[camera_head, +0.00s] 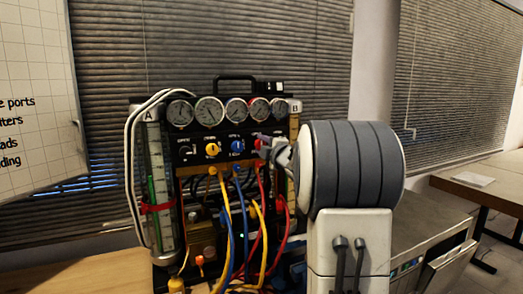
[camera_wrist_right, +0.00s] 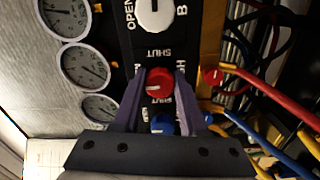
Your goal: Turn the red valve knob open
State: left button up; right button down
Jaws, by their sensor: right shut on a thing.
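The red valve knob (camera_wrist_right: 159,84) shows in the right wrist view as a round red cap with a white pointer line, on the black panel. My right gripper (camera_wrist_right: 160,78) has one purple-grey finger on each side of it and is shut on it. In the head view my right gripper (camera_head: 264,143) reaches the right part of the panel from the right and largely hides the red knob. My left gripper is not in view.
A yellow knob (camera_head: 212,149) and a blue knob (camera_head: 237,146) sit left of my gripper. A row of gauges (camera_head: 210,110) is above. Yellow, blue and red hoses (camera_head: 225,210) hang below. A white knob (camera_wrist_right: 155,12) marked B is beyond the red one.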

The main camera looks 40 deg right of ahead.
dwell(0.3)
jog(key=shift+c, duration=2.2)
grip_release()
jog(key=shift+a, duration=0.1)
jog(key=b+v, duration=0.1)
jog(key=v, duration=0.9)
jog(key=shift+s+b, duration=0.2)
jog(key=shift+b, duration=0.1)
